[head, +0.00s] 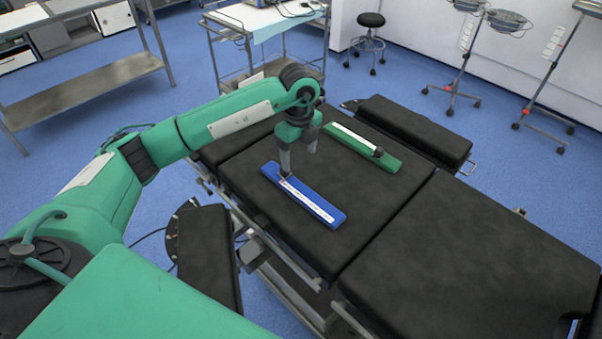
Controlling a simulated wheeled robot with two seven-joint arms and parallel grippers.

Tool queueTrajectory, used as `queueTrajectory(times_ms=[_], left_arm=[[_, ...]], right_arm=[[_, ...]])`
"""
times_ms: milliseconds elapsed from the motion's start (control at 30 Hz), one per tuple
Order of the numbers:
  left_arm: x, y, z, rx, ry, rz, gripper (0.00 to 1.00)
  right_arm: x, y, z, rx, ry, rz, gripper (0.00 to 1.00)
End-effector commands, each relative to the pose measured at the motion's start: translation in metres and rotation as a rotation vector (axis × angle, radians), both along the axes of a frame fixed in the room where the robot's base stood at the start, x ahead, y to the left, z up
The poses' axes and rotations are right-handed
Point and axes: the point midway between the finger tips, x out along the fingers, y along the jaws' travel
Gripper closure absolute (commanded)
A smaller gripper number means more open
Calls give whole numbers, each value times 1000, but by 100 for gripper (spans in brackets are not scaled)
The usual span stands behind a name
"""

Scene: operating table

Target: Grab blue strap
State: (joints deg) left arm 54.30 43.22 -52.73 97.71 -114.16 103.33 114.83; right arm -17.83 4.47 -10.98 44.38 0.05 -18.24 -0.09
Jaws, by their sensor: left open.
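The blue strap (315,204) lies flat on the black operating table, running from upper left to lower right, with a white strip along its top and a small dark piece near its far left end. My left gripper (298,160) points down above the far left part of the blue strap. Its jaws are open, with one finger close to the strap's dark piece. I cannot tell whether that finger touches the strap. My right gripper is not in view.
A green strap (385,158) with a white strip and a dark knob lies on the table (470,250) behind and to the right. Padded side boards (415,128) flank the table. A wheeled cart (232,22), a stool (371,20) and stands are farther back.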

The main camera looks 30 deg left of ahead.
Motion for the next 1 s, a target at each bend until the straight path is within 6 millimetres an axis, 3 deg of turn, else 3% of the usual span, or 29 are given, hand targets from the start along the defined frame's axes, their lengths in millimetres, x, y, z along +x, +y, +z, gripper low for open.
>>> queueTrajectory(times_ms=[100, 200, 500, 800, 1000], left_arm=[[0, 0, -6, 0, 2, 0, 27], [-1, 0, -20, 0, 4, 0, 27], [-1, 0, -75, -1, 3, 1, 27], [-1, -1, -99, 0, 3, 0, 27], [-1, -1, -130, -1, 3, 1, 27]], right_arm=[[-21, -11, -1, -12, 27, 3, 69], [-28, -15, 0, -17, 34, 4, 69], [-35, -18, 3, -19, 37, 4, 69], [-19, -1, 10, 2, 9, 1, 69], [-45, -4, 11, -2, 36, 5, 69]])
